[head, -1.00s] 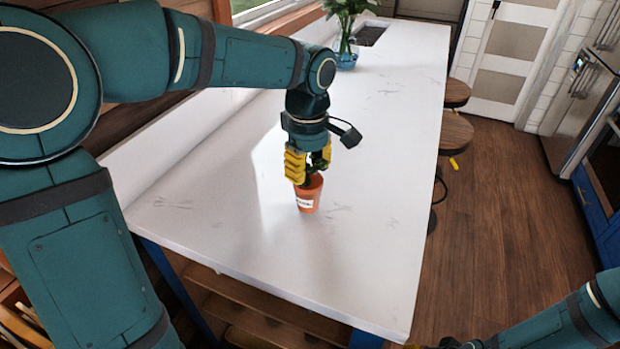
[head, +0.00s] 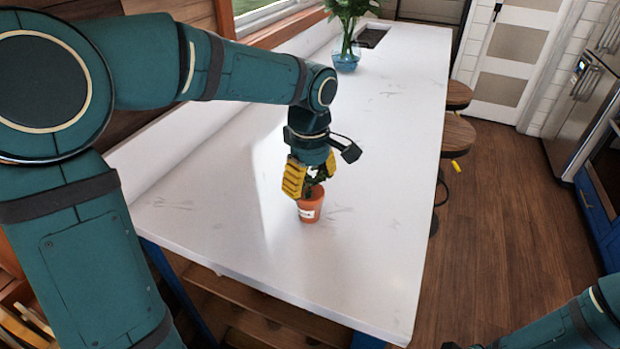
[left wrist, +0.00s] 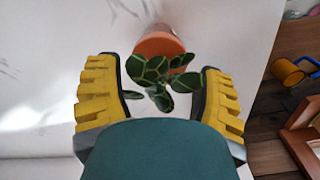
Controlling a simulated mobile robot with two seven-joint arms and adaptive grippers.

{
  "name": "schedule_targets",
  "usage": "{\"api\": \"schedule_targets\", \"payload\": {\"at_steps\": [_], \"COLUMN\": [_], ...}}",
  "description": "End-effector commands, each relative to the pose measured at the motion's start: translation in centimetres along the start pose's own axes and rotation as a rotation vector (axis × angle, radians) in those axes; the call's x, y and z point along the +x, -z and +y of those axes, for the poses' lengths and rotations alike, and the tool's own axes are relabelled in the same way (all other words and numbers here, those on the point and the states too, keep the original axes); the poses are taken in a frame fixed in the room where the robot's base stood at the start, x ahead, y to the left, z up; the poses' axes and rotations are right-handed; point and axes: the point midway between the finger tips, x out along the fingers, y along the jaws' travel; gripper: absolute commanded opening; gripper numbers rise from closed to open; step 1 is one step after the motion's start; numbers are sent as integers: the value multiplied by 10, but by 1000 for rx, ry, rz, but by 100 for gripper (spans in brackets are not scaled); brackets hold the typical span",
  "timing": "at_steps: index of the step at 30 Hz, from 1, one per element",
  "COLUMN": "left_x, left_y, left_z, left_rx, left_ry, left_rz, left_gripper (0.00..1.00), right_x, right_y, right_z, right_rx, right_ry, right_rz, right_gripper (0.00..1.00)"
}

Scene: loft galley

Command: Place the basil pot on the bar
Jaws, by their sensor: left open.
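The basil pot (head: 311,207) is a small terracotta pot with a white label. It stands upright on the white bar (head: 255,235), near its front end. My left gripper (head: 308,178) is directly above it, pointing down, with its yellow fingers open around the plant. In the head view the fingers hide most of the leaves. My right arm enters at the lower right; its gripper is barely in view at the bottom edge.
A glass vase with green leaves (head: 346,55) stands at the bar's far end beside a dark sink (head: 371,37). Round wooden stools (head: 457,137) line the right side. Open shelves (head: 262,322) lie below the front edge. The bar around the pot is clear.

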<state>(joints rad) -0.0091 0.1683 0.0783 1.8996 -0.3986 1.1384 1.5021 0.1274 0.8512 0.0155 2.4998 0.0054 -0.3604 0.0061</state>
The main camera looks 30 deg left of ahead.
Motion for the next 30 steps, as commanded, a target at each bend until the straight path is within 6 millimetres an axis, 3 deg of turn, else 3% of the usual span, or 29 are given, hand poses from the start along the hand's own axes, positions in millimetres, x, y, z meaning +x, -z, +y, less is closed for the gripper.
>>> {"api": "schedule_targets", "payload": {"at_steps": [5, 18, 24, 30], "left_x": [-22, -106, -120, -122], "left_y": [0, 0, 0, 0], "left_z": [1, 1, 0, 0], "left_rx": [-1, 1, 0, 0], "left_ry": [-3, -3, -1, -1], "left_rz": [1, 0, 0, 0], "left_gripper": [68, 68, 68, 68], "right_x": [-5, -20, -22, -22], "right_y": [2, 10, 11, 11], "right_z": [-2, -8, -8, -8], "right_rx": [1, 6, 7, 7], "right_ry": [0, -2, -2, -2], "right_rz": [4, 20, 23, 23], "right_gripper": [47, 47, 47, 47]}}
